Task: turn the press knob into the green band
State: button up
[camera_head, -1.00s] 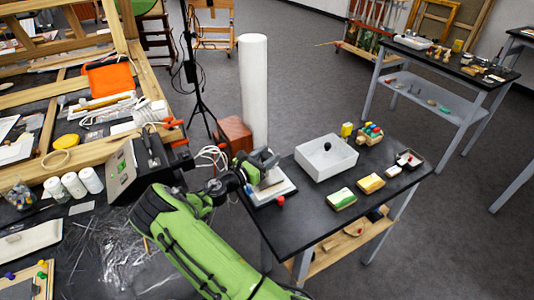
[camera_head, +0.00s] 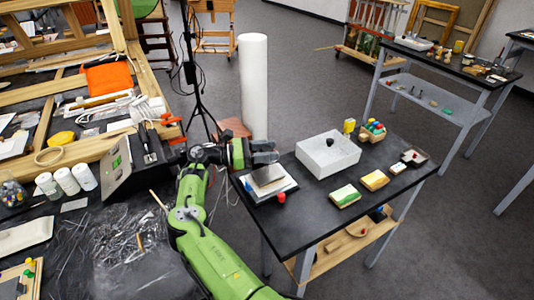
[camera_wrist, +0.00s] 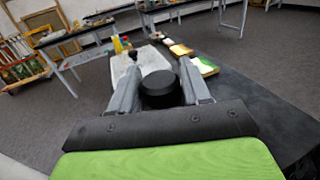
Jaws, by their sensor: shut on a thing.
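A black round knob (camera_wrist: 160,88) sits between the fingers of my gripper in the wrist view. My gripper (camera_wrist: 160,92) is shut on its sides; the same gripper (camera_head: 267,152) shows at the press's back edge in the head view. The press (camera_head: 287,188) stands at the left end of the black table, with a white base, a grey-brown plate and a red ball at its front corner. The knob is not distinguishable in the head view, and its join to the press is hidden. I cannot make out a green band in either view.
A white column (camera_head: 253,90) stands behind, and a cluttered workbench (camera_head: 25,172) is at left.

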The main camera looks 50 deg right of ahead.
dwell(0.4)
jog(key=o, duration=1)
jog(key=shift+c, duration=0.2)
jog(key=v, duration=0.7)
jog(key=shift+w, duration=0.15)
jog(key=shift+a, duration=0.15)
